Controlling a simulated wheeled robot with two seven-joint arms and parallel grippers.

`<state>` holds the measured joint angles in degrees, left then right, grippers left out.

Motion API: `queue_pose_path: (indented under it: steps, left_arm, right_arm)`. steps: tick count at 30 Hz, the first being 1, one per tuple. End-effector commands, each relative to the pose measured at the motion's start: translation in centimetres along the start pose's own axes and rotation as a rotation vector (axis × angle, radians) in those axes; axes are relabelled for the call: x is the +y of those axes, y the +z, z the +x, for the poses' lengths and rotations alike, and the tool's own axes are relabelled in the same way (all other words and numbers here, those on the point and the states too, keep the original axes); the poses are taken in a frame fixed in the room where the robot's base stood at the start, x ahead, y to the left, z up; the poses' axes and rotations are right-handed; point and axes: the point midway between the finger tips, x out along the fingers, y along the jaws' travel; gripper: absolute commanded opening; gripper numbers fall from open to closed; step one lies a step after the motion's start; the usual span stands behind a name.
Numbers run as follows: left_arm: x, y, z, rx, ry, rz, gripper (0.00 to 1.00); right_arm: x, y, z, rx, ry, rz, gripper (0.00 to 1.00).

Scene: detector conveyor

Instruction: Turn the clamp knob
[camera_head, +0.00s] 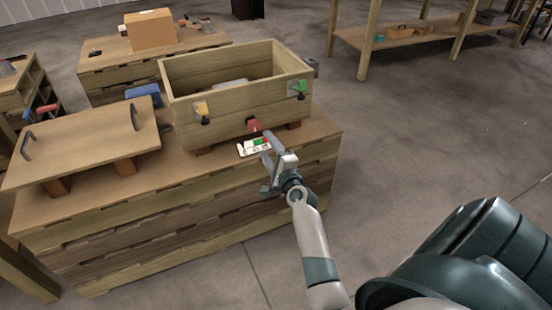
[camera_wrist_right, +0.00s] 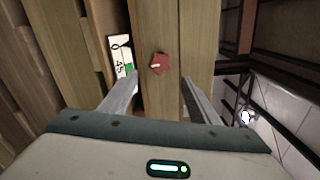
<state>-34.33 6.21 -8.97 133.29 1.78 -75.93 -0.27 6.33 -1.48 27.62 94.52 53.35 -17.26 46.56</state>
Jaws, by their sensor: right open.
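A red, many-sided knob (camera_head: 254,125) sits low on the front of an open wooden box (camera_head: 240,110). In the right wrist view the red knob (camera_wrist_right: 159,63) shows a pale mark on its face. A white card (camera_head: 254,148) with green and red marks lies just below the knob; the card (camera_wrist_right: 121,58) reads 0 and 45 in the wrist view. My right gripper (camera_head: 268,152) is in front of the knob. In the wrist view the right gripper (camera_wrist_right: 161,82) is open and empty, its fingers apart on either side of the knob's line, not touching it. My left gripper is out of view.
The box stands on a wooden workbench (camera_head: 190,215). A wooden lid with two handles (camera_head: 85,145) rests on blocks at left. A blue item (camera_head: 144,94) lies behind it. The floor at right is clear.

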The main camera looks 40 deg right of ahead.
Motion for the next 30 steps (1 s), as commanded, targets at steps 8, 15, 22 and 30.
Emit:
queue_pose_path:
  steps: [8, 15, 22, 30]
  left_arm:
    - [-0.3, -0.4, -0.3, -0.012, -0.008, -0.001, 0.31]
    - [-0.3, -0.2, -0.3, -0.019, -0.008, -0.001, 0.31]
    - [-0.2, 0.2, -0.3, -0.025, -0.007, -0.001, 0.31]
    - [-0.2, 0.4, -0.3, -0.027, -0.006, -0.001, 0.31]
  right_arm:
    - [0.1, 0.0, -4.8, 0.001, 0.001, -0.001, 0.56]
    - [0.0, 0.0, -6.4, 0.0, 0.0, 0.0, 0.56]
    - [0.0, 0.0, -6.5, 0.0, 0.0, 0.0, 0.56]
    - [0.0, 0.0, -6.5, 0.0, 0.0, 0.0, 0.56]
